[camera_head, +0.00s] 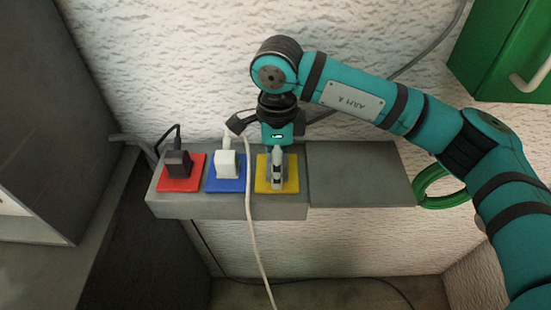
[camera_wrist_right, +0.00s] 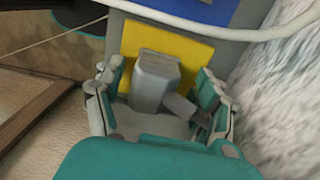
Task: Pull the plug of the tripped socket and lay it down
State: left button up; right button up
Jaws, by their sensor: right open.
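Three plugs sit in a grey socket strip (camera_head: 280,206) on the wall. A dark plug (camera_head: 178,164) is on the red plate (camera_head: 180,186), a white plug (camera_head: 226,164) on the blue plate (camera_head: 226,186). A grey plug (camera_wrist_right: 154,80) is on the yellow plate (camera_head: 291,184). My right gripper (camera_head: 277,170) is at the yellow plate. In the right wrist view it is open (camera_wrist_right: 160,97), with a finger on either side of the grey plug and visible gaps. No sign of which socket is tripped can be made out. My left gripper is out of view.
A white cable (camera_head: 251,225) hangs from the white plug in front of the strip, close by my right gripper. The strip's right part (camera_head: 360,170) is a bare, flat top. A green cabinet (camera_head: 500,45) and a green coil (camera_head: 440,188) are at the right.

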grip_shut()
dwell(0.6)
jog(key=shift+r, duration=0.15)
jog(key=shift+r+p, duration=1.35)
jog(key=shift+r, duration=1.55)
